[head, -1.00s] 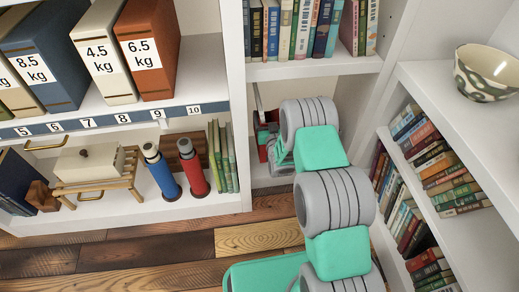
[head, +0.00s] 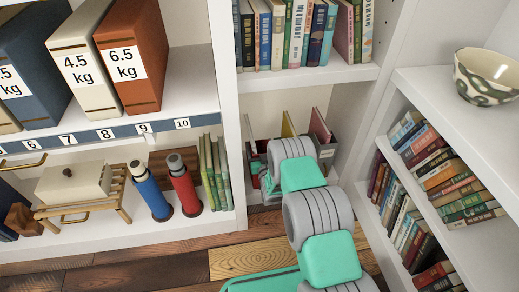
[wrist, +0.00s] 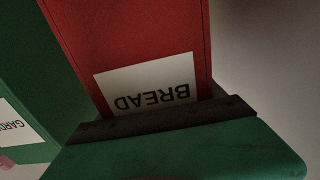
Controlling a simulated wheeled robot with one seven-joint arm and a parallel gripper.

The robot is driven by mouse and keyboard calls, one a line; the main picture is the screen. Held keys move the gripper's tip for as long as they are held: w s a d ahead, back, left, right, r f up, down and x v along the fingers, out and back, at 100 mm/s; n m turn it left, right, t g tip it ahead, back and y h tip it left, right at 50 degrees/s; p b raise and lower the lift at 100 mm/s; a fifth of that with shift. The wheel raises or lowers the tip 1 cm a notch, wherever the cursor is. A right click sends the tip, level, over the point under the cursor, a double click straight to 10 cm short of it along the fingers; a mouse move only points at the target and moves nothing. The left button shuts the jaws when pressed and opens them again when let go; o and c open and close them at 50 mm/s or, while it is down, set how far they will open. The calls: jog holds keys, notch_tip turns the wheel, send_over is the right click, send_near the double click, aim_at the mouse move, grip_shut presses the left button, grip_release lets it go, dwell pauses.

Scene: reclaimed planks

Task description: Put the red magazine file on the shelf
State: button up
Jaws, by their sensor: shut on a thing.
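The red magazine file (wrist: 135,45) fills the upper middle of the wrist view. Its white label reads BREAD, upside down in the picture. My gripper (wrist: 165,120) is shut on it; a dark pad and a green finger lie across the file just beyond the label. In the head view my gripper (head: 264,184) is inside the lower cubby of the white shelf (head: 310,77), mostly hidden behind my arm. The red file cannot be made out clearly there. I cannot tell whether its base touches the cubby floor.
A green file (wrist: 25,95) with a partly visible label is left of the red one. Dark file holders (head: 322,140) with coloured contents stand in the cubby. Red and blue flasks (head: 183,187) stand in the left bay. Books (head: 295,35) fill the cubby above.

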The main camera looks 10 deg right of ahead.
jog(key=shift+w+r, duration=0.15)
jog(key=shift+r, duration=0.15)
jog(key=shift+f, duration=0.2)
jog(key=o, duration=2.1)
jog(key=shift+f, duration=0.1)
